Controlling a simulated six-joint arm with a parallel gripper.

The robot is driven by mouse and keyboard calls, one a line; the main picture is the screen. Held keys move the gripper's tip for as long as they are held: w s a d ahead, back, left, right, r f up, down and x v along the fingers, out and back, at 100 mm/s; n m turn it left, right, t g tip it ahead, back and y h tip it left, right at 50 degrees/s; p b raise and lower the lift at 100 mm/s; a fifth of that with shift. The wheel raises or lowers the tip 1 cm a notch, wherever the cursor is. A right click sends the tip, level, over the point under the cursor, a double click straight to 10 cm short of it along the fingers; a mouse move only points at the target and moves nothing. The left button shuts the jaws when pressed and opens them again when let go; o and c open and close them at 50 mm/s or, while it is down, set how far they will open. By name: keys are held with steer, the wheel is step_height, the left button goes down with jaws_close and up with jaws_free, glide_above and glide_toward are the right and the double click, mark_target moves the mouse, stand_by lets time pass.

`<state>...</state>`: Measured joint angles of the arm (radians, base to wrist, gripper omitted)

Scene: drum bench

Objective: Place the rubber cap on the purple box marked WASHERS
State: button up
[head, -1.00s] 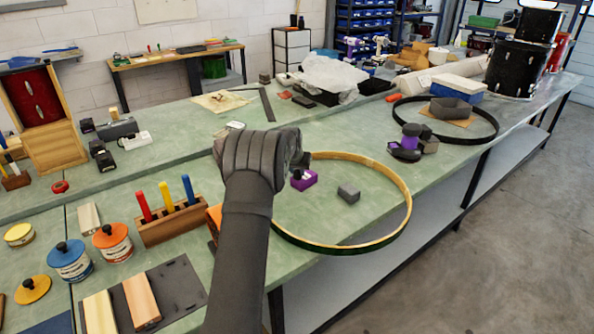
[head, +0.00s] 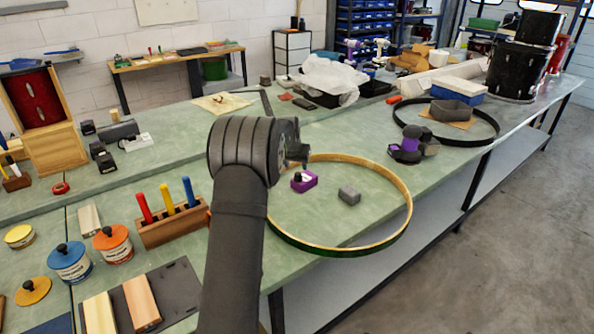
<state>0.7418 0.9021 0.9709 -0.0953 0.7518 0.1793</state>
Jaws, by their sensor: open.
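The purple box (head: 308,182) sits inside the wooden hoop on the green bench. Its lettering is too small to read. A small black piece (head: 297,176) shows at the box's left top, with a pale patch by it. It may be the rubber cap, but I cannot tell for sure. My gripper (head: 299,157) is above and behind the box in the picture, apart from it. It is open, with no object seen in it. My own wrist hides part of it.
The hoop (head: 402,219) rings the purple box and a grey block (head: 349,195). A wooden rack (head: 176,226) of coloured handles stands left of my arm.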

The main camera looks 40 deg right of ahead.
mark_target(298, 174)
steer(key=v, duration=0.5)
steer(key=shift+s+a+r, duration=0.15)
steer(key=shift+r, duration=0.15)
steer(key=x, duration=1.2)
steer(key=shift+f, duration=0.25)
steer(key=shift+r, duration=1.45)
